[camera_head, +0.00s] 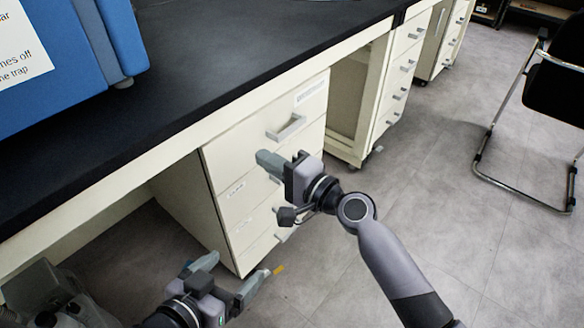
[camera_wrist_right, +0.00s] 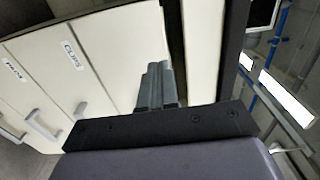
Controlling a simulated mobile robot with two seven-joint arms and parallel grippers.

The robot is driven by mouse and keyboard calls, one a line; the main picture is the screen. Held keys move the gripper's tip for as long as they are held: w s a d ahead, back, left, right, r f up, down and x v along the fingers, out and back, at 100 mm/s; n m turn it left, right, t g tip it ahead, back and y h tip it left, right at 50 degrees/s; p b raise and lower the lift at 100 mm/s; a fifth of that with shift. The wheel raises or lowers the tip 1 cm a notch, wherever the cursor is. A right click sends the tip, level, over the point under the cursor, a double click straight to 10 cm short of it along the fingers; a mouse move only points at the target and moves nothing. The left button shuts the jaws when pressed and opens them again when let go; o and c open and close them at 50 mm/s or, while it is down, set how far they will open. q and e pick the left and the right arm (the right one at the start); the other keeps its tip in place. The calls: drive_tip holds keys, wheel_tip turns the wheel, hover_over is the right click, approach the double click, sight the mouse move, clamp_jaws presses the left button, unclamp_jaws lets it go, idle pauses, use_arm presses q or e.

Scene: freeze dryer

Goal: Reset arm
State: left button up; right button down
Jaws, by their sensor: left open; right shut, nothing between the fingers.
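My right gripper (camera_head: 268,160) is in the middle of the head view, in front of the white drawer cabinet (camera_head: 225,165) under the bench. Its fingers are shut together with nothing between them. In the right wrist view the closed fingers (camera_wrist_right: 155,84) point toward the cabinet's pale drawer fronts. My left gripper (camera_head: 236,277) is low in the head view, below and left of the right one. Its two fingers are spread apart and empty, above the floor near the cabinet's lower corner.
A black bench top (camera_head: 210,70) runs above the cabinet, with a blue machine (camera_head: 50,75) at the upper left. Drawer handles (camera_head: 287,127) stick out near the right gripper. A black chair (camera_head: 555,85) stands at the right. The grey floor (camera_head: 450,200) between is clear.

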drive_tip(key=s+d+f+n+t+h, duration=0.1)
drive_tip(key=s+d+f+n+h, duration=0.4)
drive_tip(key=s+d, duration=0.6)
drive_tip(key=s+d+f+n+t+h, duration=0.1)
drive_tip(key=s+d+f+n+h, duration=0.6)
drive_tip(key=d, duration=0.5)
use_arm(q)
drive_tip(key=s+a+r+y+p, duration=0.1)
drive_tip(key=s+a+r+p, duration=0.1)
drive_tip(key=r+p, duration=0.5)
drive_tip(key=s+a+r+n+g+y+p, duration=0.1)
drive_tip(key=a+r+p, duration=0.3)
drive_tip(key=p, duration=1.5)
wheel_tip(320, 180, up, 3)
drive_tip(key=shift+s+a+f+y, duration=0.1)
drive_tip(key=shift+s+a+y, duration=0.25)
drive_tip(key=shift+s, duration=0.15)
use_arm(e)
drive_tip(key=s+d+r+m, duration=0.1)
drive_tip(key=s+d+r, duration=0.1)
drive_tip(key=r, duration=0.6)
drive_tip(key=s+d+r+m+g, duration=0.1)
drive_tip(key=s+d+r, duration=0.1)
drive_tip(key=d+r, duration=0.2)
wheel_tip(320, 180, up, 4)
drive_tip(key=shift+f+m+g+h, duration=0.1)
drive_tip(key=shift+m+g+h, duration=0.2)
drive_tip(key=shift+m+h, duration=0.1)
drive_tip(key=shift+s, duration=0.1)
